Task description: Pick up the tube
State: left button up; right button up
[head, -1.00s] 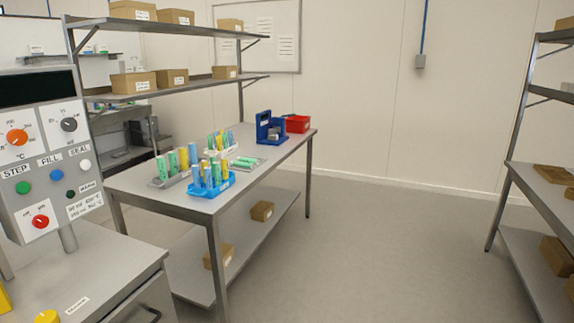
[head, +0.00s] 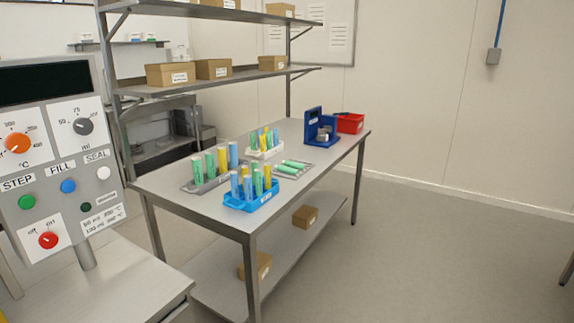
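Several tubes in green, yellow and blue stand upright in holders on the metal table (head: 190,214). A blue rack (head: 252,204) at the table's front holds blue, green and yellow tubes. A grey tray (head: 205,185) to its left holds green, yellow and blue tubes (head: 222,160). A white rack (head: 263,153) behind holds more tubes. Green tubes (head: 293,163) lie flat on a grey tray (head: 288,173) at the right. Which tube is the task's one I cannot tell. Neither of my grippers is in view.
A machine panel (head: 55,150) with knobs and buttons stands at the left over a metal counter (head: 120,285). A blue stand (head: 318,130) and red bin (head: 349,123) sit at the table's far end. Shelves with boxes (head: 213,69) rise behind. Floor (head: 430,250) at right is clear.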

aim_at(282, 169)
jog(key=i+j, duration=0.1)
jog(key=i, duration=0.25)
jog(key=u, duration=3.25)
jog(key=z, duration=3.1)
jog(key=i+l+z, duration=0.15)
jog(key=i+l+u, duration=0.1)
jog(key=i+l, duration=0.45)
jog(key=i, duration=0.2)
jog(key=i+l+u, duration=0.1)
jog(key=i+l, duration=0.45)
jog(key=i, duration=0.15)
